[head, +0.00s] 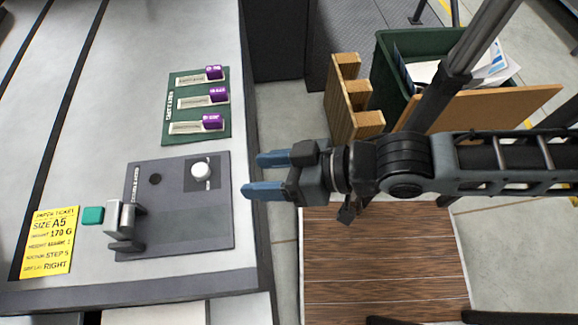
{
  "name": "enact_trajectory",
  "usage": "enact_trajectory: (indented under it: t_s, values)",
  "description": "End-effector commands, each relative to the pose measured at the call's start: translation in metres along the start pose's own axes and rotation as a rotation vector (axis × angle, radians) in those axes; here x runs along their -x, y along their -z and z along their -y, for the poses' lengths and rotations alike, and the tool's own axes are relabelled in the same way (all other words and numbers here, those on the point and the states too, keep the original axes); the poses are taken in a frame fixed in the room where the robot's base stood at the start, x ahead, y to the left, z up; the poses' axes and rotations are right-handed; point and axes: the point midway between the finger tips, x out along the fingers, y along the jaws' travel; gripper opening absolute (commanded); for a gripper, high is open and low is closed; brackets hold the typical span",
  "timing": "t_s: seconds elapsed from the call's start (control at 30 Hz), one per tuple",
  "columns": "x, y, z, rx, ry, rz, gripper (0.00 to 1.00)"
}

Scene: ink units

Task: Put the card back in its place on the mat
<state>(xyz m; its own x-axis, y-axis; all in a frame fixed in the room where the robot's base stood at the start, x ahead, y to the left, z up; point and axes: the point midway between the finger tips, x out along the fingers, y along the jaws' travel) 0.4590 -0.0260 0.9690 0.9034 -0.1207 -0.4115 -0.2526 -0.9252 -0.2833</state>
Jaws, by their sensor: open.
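A dark green mat (196,107) lies on the grey bench top toward the back. Three purple-ended pieces sit on it in rows, each with a pale strip to its left: the top one (214,73), the middle one (218,95) and the bottom one (212,121). I cannot tell which is the task's card, or whether the pale strips are cards or labels. My gripper (252,175) has blue fingers, apart and empty, pointing left. It appears over the bench's right edge, below and right of the mat.
A dark grey panel (190,235) with a white knob (201,170) and a metal block (120,220) lies left of my gripper. A teal block (92,215) and yellow ticket (50,242) lie farther left. A green bin (390,65) and wooden pieces (346,105) stand right.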

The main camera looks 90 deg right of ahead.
Motion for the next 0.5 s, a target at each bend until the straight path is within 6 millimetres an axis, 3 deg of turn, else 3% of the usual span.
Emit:
enact_trajectory:
  t_s: [0.03, 0.2, 0.5]
  values:
    - [0.018, 0.004, 0.009, 0.089, 0.041, -0.018, 0.61]
    - [0.051, 0.022, 0.027, 0.299, 0.127, -0.101, 0.61]
    - [0.061, 0.029, 0.032, 0.364, 0.15, -0.134, 0.61]
